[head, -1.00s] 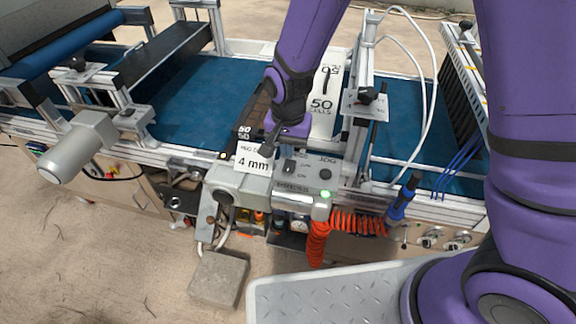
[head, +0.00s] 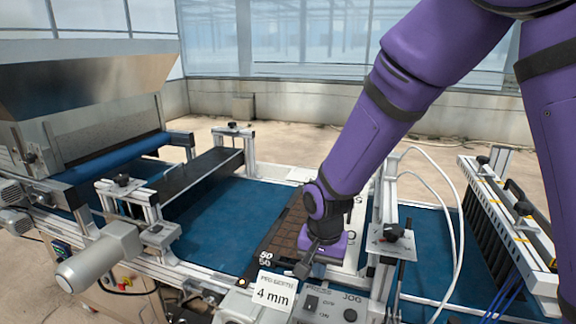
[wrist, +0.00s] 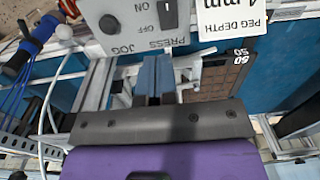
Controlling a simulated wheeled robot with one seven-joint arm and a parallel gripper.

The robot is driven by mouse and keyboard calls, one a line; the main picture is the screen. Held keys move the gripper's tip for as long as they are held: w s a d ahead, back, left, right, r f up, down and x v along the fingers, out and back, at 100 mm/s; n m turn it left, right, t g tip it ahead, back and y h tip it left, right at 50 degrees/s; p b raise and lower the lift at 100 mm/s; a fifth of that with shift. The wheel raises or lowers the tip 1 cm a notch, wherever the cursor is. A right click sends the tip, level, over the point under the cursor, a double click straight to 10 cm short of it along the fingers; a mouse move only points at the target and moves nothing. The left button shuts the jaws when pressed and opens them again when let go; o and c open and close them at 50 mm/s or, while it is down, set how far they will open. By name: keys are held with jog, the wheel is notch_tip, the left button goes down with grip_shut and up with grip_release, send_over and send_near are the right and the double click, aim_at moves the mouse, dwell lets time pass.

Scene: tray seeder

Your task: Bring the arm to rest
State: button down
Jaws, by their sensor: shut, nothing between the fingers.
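My arm is purple and reaches down from the upper right in the head view. My gripper (head: 303,270) is low over the front edge of the seeder, by the control box (head: 335,303) and the "4 mm" peg depth card (head: 273,293). In the wrist view my gripper (wrist: 157,65) shows two blue-grey fingers together with nothing between them. The control box (wrist: 128,40) with its press and jog controls and the card (wrist: 235,18) lie beyond the fingertips there. A brown cell tray (head: 282,236) on the belt is partly hidden behind my gripper.
A blue belt (head: 222,217) runs through the seeder. A metal frame post (head: 383,225) with white hoses (head: 455,215) stands close right of my arm. A dark crossbar (head: 203,175) and a grey motor (head: 100,258) are at left. Open air lies above the belt.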

jog(key=s+d+r+n+t, duration=0.1)
jog(key=d+r, duration=0.6)
jog(key=r, duration=0.4)
jog(key=s+d+r+n+t, duration=0.2)
jog(key=s+d+r+t, duration=0.1)
jog(key=s+d+r, duration=1.2)
jog(key=s, duration=0.3)
jog(key=shift+d+n+t, duration=0.4)
jog(key=shift+w, duration=0.15)
